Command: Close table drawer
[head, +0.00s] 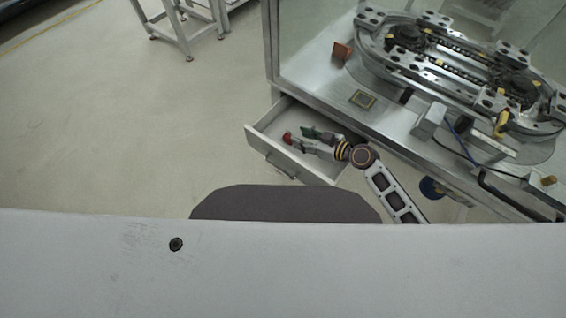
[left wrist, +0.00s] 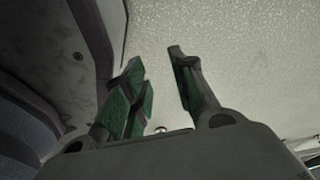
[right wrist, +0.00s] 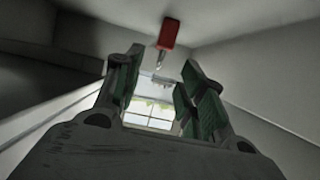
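The table drawer (head: 259,145) is pulled out from under the metal workbench (head: 330,82), with its front panel facing the lower left. My right gripper (head: 299,138) reaches over the drawer's interior from the right and is open, with a clear gap between its green-padded fingers in the right wrist view (right wrist: 160,78). The drawer walls surround it there. A red-handled tool (right wrist: 170,33) with a metal shaft lies in the drawer just beyond the fingertips. My left gripper (left wrist: 156,58) is open and empty over pale floor; the head view does not show it.
A ring track (head: 450,65) with several carriages stands on the workbench. An orange block (head: 342,50) and a small dark square part (head: 362,99) sit near its edge. The floor (head: 130,130) left of the drawer is clear. A metal frame stand (head: 185,28) stands farther back.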

